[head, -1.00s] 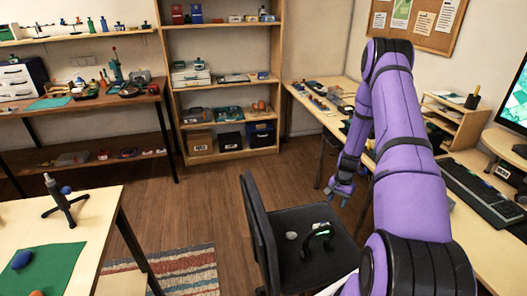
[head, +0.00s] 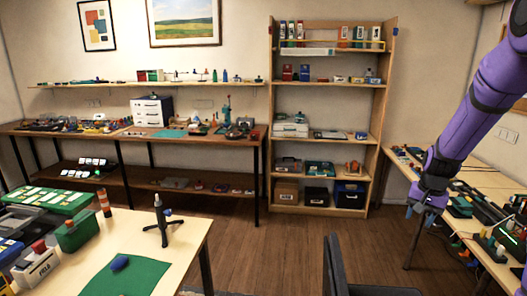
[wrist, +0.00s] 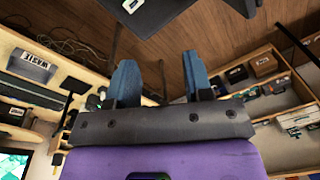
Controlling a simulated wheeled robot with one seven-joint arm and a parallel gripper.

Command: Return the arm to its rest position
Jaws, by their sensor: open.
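My purple arm reaches in from the right edge in the head view. My gripper (head: 425,205) hangs in the air near the left edge of the right-hand desk, pointing down. In the wrist view my gripper (wrist: 162,88) shows two blue-grey fingers spread apart with nothing between them. The floor and a dark chair lie beyond the fingertips. In the head view the fingers are small, and I see nothing held in them.
The right-hand desk (head: 478,180) holds tools and parts close to my gripper. A dark chair (head: 340,268) stands at the bottom centre. A wooden shelf unit (head: 379,120) stands at the back. A table with a green mat (head: 128,277) is at the left. The wooden floor between is clear.

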